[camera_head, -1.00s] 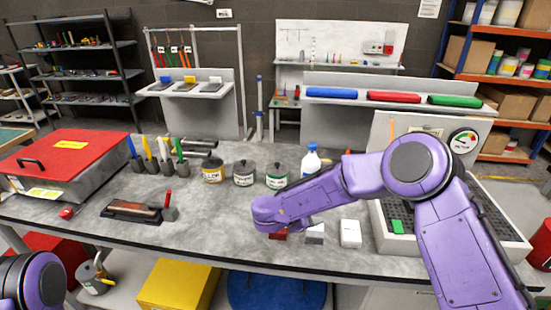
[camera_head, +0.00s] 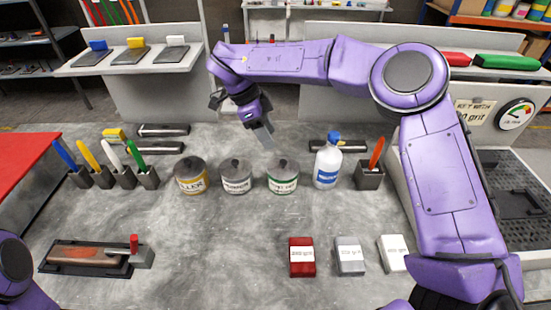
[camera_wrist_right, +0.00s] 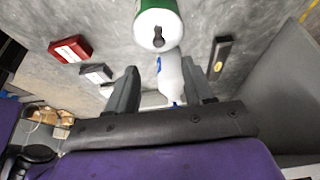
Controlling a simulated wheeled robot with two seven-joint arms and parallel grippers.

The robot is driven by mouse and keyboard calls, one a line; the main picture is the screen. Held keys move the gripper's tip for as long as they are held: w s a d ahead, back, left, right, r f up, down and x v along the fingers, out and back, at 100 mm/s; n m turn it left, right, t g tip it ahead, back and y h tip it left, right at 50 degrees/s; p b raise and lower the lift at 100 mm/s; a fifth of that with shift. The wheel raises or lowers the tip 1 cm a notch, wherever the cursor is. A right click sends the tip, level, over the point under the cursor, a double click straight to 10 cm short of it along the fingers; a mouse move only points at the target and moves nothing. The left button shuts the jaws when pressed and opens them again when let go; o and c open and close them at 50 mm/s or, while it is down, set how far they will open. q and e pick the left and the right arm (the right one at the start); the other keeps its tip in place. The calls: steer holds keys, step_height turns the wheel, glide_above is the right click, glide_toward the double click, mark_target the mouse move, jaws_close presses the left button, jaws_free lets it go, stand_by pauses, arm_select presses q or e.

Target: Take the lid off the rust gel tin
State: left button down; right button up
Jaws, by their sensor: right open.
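The rust gel tin (camera_head: 282,178) appears to be the green-banded one, its lettering too blurred to be sure. It stands upright on the bench with its dark knobbed lid (camera_head: 283,166) on. In the right wrist view the tin (camera_wrist_right: 157,10) shows from above at the top edge, with the lid knob (camera_wrist_right: 158,42) visible. My right gripper (camera_head: 265,137) is open and empty, above and behind the tins, apart from the lid. In its wrist view the two fingers (camera_wrist_right: 160,68) are spread below the tin. My left gripper is out of view.
A yellow-labelled tin (camera_head: 191,178) and a white-labelled tin (camera_head: 236,178) stand to the left. A white bottle (camera_head: 327,166) with a blue cap stands close on the right. Red (camera_head: 302,257), grey (camera_head: 350,256) and white blocks lie in front. The bench's middle front is clear.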

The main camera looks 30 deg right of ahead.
mark_target(283, 161)
steer(key=x, duration=0.2)
steer(key=s+x, duration=0.1)
steer(key=x, duration=0.1)
steer(key=shift+d+p, duration=0.1)
steer(key=shift+p, duration=0.2)
steer(key=x, duration=0.1)
steer(key=p+x, duration=0.1)
steer(key=x, duration=0.1)
steer(key=p+x, duration=0.1)
steer(key=x, duration=0.1)
steer(key=shift+w+f, duration=0.1)
steer(key=shift+w, duration=0.25)
steer(key=shift+s+f, duration=0.1)
steer(key=shift+f, duration=0.15)
jaws_close()
